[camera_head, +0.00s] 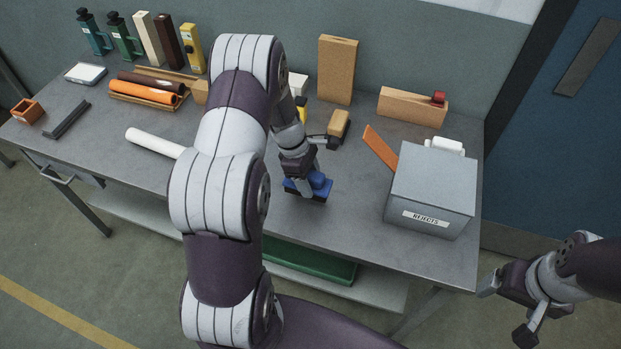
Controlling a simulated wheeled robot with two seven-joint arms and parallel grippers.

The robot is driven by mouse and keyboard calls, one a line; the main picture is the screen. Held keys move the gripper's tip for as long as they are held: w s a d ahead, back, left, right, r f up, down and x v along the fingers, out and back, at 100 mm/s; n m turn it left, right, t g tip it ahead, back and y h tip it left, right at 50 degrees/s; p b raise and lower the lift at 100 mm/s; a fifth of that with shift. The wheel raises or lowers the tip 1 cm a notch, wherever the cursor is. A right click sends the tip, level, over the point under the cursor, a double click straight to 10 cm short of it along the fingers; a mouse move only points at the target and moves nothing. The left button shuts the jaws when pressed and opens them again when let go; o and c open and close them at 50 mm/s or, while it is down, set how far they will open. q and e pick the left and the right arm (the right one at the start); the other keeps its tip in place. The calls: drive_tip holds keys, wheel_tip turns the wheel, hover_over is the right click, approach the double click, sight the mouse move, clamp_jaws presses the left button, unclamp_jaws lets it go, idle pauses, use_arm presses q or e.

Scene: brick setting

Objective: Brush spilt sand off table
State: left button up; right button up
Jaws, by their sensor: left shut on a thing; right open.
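The grey table (345,215) spans the view. My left gripper (304,178) is low over its front middle, shut on a blue block-like thing with a dark underside, seemingly the brush (318,186). The brush is upright at the tabletop; I cannot tell whether it touches. My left arm hides part of the table behind and left of it. I cannot make out any sand on the visible tabletop. My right gripper (507,309) is open and empty, off the table's front right corner.
A grey box marked REJECTS (432,188) stands at the right, with an orange strip (380,149) beside it. A white roll (153,143) lies left of my arm. Tan blocks (337,69), bottles (124,37) and orange rolls (147,95) stand or lie further back.

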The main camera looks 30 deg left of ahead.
sight(312, 174)
use_arm(q)
wheel_tip(312, 174, up, 3)
drive_tip(key=shift+d+p, duration=0.15)
drive_tip(key=shift+p, duration=0.9)
drive_tip(key=shift+r+p, duration=0.7)
drive_tip(key=shift+r, duration=0.05)
